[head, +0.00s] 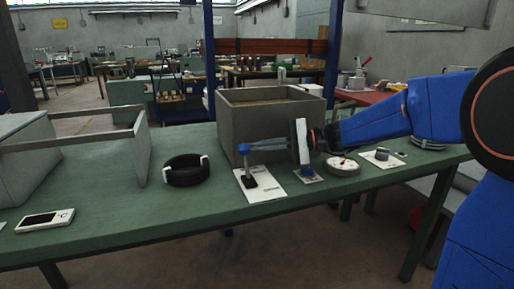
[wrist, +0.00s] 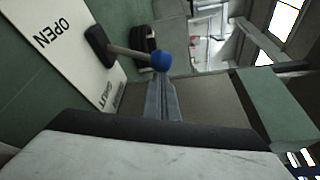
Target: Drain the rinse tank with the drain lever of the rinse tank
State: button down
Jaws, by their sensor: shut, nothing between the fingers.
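The drain lever stands on a white plate (head: 265,190) on the green table, in front of an open grey tank (head: 240,125). The lever has a black base (head: 248,181), a thin rod and a blue ball knob (head: 243,149). In the wrist view the blue knob (wrist: 160,60) is at the rod's end, and the plate (wrist: 65,45) reads OPEN at its far left and SHUT nearer the gripper. The rod looks roughly upright in the head view. My gripper (head: 252,146) is shut and empty, its fingertips at the knob; I cannot tell whether they touch it.
A black ring-shaped object (head: 186,171) with white clips lies left of the lever. A dial gauge (head: 343,166) and a small grey knob on a plate (head: 382,155) are on the right. A display box (head: 45,220) and a grey frame (head: 125,150) are on the left.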

jog(key=n, duration=0.1)
jog(key=s+r+n, duration=0.1)
jog(key=s+y, duration=0.1)
jog(key=shift+s+d+r+n+t, duration=0.15)
jog(key=shift+s+d+n+t, duration=0.15)
jog(key=shift+d+n, duration=0.1)
jog(key=shift+s+d+r+n+y, duration=0.15)
jog(key=shift+s+n+y, duration=0.1)
jog(key=shift+s+n, duration=0.3)
jog(key=shift+s+d+r+n+y, duration=0.1)
jog(key=shift+s+n+y, duration=0.25)
jog(key=shift+n, duration=0.3)
jog(key=shift+s+d+n+y, duration=0.2)
jog(key=shift+s+n+y, duration=0.1)
jog(key=shift+s+n, duration=0.45)
jog(key=shift+s+d+f+n, duration=0.15)
jog(key=shift+s+d+n, duration=0.1)
jog(key=shift+s, duration=0.45)
jog(key=d, duration=0.5)
jog(key=s+d+f, duration=0.1)
jog(key=d, duration=0.5)
jog(key=d+f, duration=0.1)
jog(key=d, duration=0.5)
jog(key=shift+s, duration=0.2)
